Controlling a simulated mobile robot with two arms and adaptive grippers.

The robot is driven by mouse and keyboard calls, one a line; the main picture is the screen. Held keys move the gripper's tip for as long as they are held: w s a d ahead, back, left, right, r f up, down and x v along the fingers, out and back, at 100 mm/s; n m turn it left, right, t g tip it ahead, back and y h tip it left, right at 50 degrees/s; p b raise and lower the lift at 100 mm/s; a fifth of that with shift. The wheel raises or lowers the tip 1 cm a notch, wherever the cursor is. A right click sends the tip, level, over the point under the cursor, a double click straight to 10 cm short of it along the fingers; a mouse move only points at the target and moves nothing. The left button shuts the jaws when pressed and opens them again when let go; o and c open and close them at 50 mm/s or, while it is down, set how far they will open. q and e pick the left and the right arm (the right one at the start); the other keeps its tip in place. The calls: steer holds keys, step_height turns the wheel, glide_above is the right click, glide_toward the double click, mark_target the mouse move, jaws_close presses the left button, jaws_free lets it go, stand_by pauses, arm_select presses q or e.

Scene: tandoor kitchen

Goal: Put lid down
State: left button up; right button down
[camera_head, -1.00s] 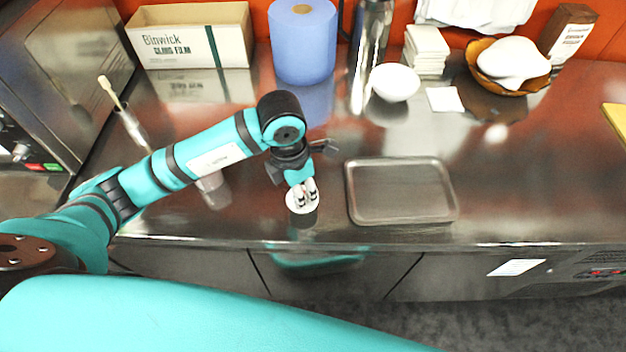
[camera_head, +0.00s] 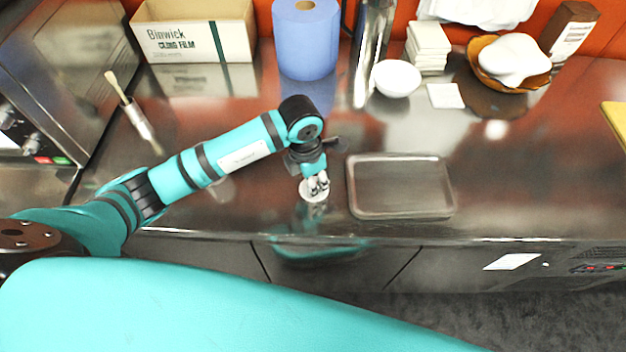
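The lid (camera_head: 311,196) is a small white disc at the middle of the steel counter, left of the metal tray. My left gripper (camera_head: 317,187) points down at it, with its fingertips close together at the top of the disc. The gripper looks shut on the lid, though the grip itself is small and partly hidden by the fingers. The lid seems to be held low over the counter near its front edge; the exact gap is hard to tell. My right gripper is out of view.
An empty metal tray (camera_head: 400,212) lies just right of the lid. Behind are a blue roll (camera_head: 306,45), a white bowl (camera_head: 397,78), stacked white pieces (camera_head: 427,48) and a cling film box (camera_head: 190,40). The counter right of the tray is clear.

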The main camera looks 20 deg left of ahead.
arm_select(q)
steer(key=o, duration=0.4)
steer(key=shift+c, duration=0.2)
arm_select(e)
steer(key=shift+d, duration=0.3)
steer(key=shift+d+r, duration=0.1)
